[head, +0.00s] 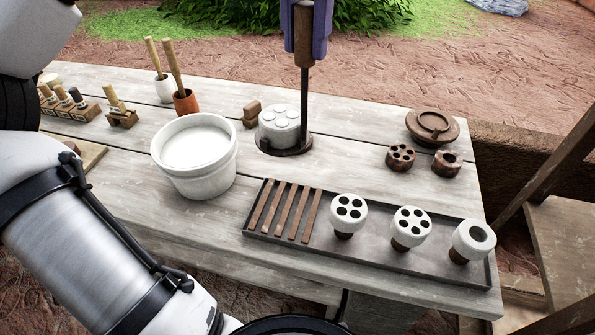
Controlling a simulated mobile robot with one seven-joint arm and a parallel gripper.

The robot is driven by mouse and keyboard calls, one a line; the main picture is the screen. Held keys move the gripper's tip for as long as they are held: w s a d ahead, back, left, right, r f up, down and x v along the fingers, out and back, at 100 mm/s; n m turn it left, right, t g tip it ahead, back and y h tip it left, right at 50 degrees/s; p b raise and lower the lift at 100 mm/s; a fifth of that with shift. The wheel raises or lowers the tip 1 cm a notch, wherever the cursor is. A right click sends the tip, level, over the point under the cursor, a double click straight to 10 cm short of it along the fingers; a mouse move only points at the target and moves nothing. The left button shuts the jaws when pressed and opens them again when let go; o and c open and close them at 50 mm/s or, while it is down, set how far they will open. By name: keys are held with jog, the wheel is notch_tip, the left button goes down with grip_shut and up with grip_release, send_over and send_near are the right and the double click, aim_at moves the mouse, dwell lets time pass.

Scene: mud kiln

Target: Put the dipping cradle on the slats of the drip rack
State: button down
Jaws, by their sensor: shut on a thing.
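My gripper (305,48), with purple fingers at the top of the head view, is shut on the brown wooden handle of the dipping cradle (304,105). The cradle hangs upright from the handle: a dark rod runs down to a round dark base. A white round piece with several pale discs on its top (279,128) sits on that base. I cannot tell whether the base touches the table or is just above it. The drip rack (378,252) is a long dark tray in front; its brown slats (285,210) at the left end are bare.
A white bucket (195,185) with pale liquid stands left of the cradle. White cups on brown stems (410,225) stand in the tray right of the slats. Small brown pieces (401,157) and a round lid (432,126) lie at right. Brushes and tools (122,112) stand at left.

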aim_at(303, 137)
notch_tip(303, 137, down, 19)
jog(key=shift+a+p, duration=0.1)
jog(key=shift+p, duration=0.65)
jog(key=shift+f, duration=0.1)
jog(key=c, duration=1.6)
grip_release()
jog(key=shift+f, duration=0.1)
jog(key=shift+c, duration=0.2)
jog(key=o, duration=0.5)
jog(key=shift+c, duration=0.2)
notch_tip(303, 137, up, 12)
jog(key=shift+s+r+b, duration=0.1)
jog(key=shift+r+b, duration=0.15)
jog(key=shift+b, duration=0.65)
